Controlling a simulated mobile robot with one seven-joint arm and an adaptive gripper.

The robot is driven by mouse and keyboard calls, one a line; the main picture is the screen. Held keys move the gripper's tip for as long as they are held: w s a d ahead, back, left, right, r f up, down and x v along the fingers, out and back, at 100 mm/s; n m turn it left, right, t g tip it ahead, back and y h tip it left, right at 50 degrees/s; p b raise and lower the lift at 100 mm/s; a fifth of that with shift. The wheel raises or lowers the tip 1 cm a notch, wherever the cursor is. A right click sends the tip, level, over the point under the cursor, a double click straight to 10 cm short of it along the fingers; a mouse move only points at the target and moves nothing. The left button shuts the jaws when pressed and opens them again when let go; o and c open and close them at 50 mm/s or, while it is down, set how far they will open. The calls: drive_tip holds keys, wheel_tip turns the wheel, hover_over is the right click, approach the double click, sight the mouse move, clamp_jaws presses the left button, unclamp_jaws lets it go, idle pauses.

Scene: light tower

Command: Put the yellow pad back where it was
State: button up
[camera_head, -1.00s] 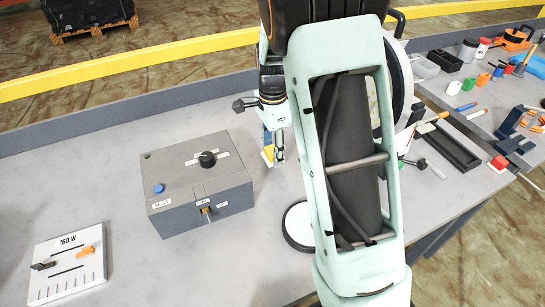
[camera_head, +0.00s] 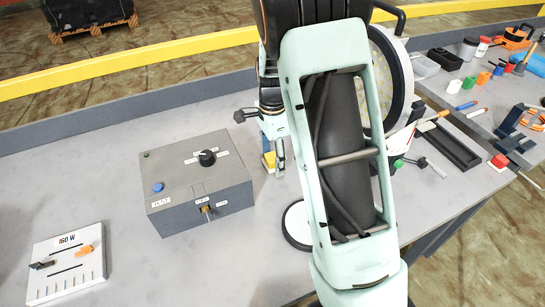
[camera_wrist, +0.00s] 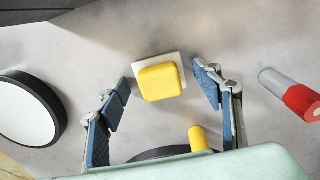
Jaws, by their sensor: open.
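The yellow pad (camera_wrist: 160,82) is a rounded block on a white square (camera_wrist: 181,60) on the grey table. Whether it rests fully on the square is hard to tell. My gripper (camera_wrist: 162,80) is open, with one blue-padded finger on each side of the pad and a visible gap to each.
A grey control box (camera_head: 198,185) stands left of my gripper. A round white disc with a dark rim (camera_head: 298,224) lies nearer; it also shows in the wrist view (camera_wrist: 24,112). A red-ended cylinder (camera_wrist: 300,100) lies right of the fingers. A yellow peg (camera_wrist: 198,138) shows near the gripper base.

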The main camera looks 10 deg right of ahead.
sight(272, 156)
drive_tip(key=shift+r, duration=0.15)
wheel_tip(272, 156, up, 12)
drive_tip(key=shift+p, duration=0.45)
